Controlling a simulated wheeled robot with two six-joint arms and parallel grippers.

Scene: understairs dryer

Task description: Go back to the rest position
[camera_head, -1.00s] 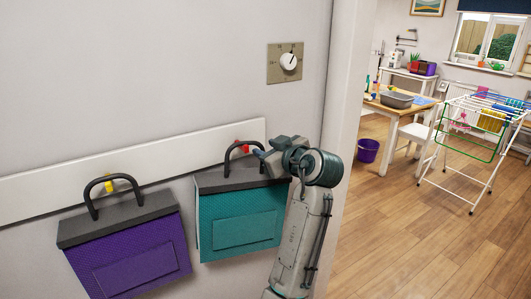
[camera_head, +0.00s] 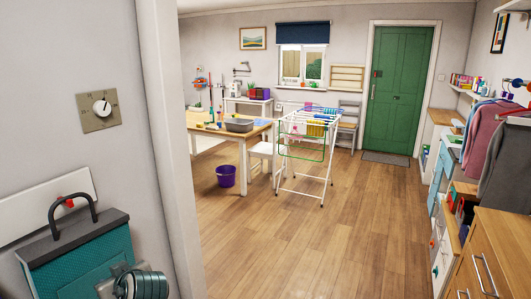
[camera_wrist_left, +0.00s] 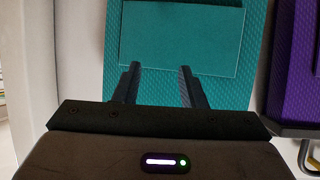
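My left gripper (camera_wrist_left: 159,80) shows in the left wrist view with its two dark fingers apart and nothing between them. The teal bag (camera_wrist_left: 228,88) lies behind the fingers in that view. In the head view the teal bag (camera_head: 88,252) hangs at lower left, with its dark handle up at a red hook (camera_head: 69,203). A part of my arm shows low in front of the bag, and the gripper itself is out of that view. The purple bag (camera_wrist_left: 292,75) is at the right of the left wrist view. My right gripper is in neither view.
A white door-frame edge (camera_head: 168,130) stands right of the bag. Beyond it are open wooden floor (camera_head: 265,245), a purple bucket (camera_head: 226,176), a table (camera_head: 262,131) and a drying rack (camera_head: 323,160). A wooden drawer unit (camera_head: 505,250) stands at the right edge. A dial (camera_head: 99,108) is on the wall.

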